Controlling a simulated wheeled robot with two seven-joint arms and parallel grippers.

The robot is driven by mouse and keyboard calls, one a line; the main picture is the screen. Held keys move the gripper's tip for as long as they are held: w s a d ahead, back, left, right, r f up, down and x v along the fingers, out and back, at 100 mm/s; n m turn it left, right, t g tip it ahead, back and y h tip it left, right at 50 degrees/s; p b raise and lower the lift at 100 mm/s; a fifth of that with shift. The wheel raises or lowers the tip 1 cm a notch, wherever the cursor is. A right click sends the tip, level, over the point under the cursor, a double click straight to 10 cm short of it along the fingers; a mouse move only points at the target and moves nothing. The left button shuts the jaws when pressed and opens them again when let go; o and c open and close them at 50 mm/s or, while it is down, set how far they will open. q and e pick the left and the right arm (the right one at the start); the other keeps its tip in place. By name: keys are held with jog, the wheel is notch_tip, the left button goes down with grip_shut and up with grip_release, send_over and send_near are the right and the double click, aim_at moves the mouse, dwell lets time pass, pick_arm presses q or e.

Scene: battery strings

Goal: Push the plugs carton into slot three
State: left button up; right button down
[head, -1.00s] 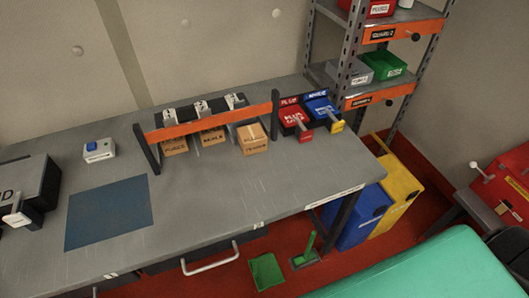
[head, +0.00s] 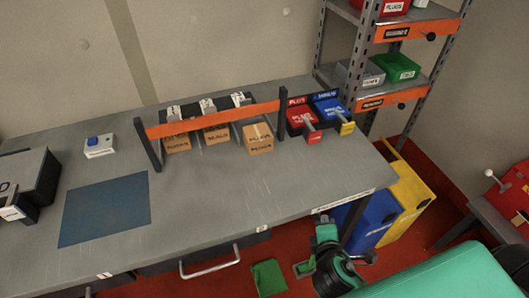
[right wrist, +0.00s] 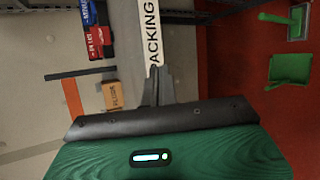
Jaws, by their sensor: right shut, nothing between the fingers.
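The plugs carton (head: 259,145) is a brown box on the bench at the rightmost bay of the rack. It sits partly under the rack's orange bar (head: 215,120) and juts out in front of it. Two other brown cartons, one on the left (head: 177,144) and one in the middle (head: 217,137), sit in the bays beside it. In the right wrist view the plugs carton (right wrist: 112,95) shows left of my fingers. My right gripper (right wrist: 157,72) is shut and empty, apart from the carton, by the bench's front edge. My left gripper is not in view.
Red (head: 302,118) and blue (head: 330,108) bins stand right of the rack. A blue mat (head: 105,210) and a white box with a blue button (head: 99,146) lie left. The bench top before the rack is clear. A green dustpan (head: 268,277) lies on the floor.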

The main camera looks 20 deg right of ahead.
jog(key=w+a+r+n+t+y, duration=0.1)
jog(key=a+n+t, duration=0.1)
jog(key=n, duration=0.4)
jog(key=w+a+r+n+t+y, duration=0.1)
jog(key=a+r+n+t+y, duration=0.1)
jog(key=a+n, duration=0.2)
jog(key=w+a+r+n+t+y, duration=0.1)
jog(key=a+n+t+y, duration=0.1)
jog(key=n, duration=0.7)
jog(key=shift+a+r+n, duration=0.2)
jog(key=shift+a+n, duration=0.1)
jog(key=shift+a, duration=0.1)
jog(key=w+p, duration=0.4)
jog(key=w, duration=0.7)
jog(key=shift+w+r, duration=0.15)
jog(key=shift+w, duration=0.2)
jog(key=p, duration=0.2)
send_near(256, 129)
jog(key=shift+d+f, duration=0.2)
jog(key=shift+f, duration=0.5)
jog(key=shift+w, duration=0.55)
jog(key=w+b, duration=0.2)
jog(key=w, duration=0.8)
jog(key=shift+b, duration=0.4)
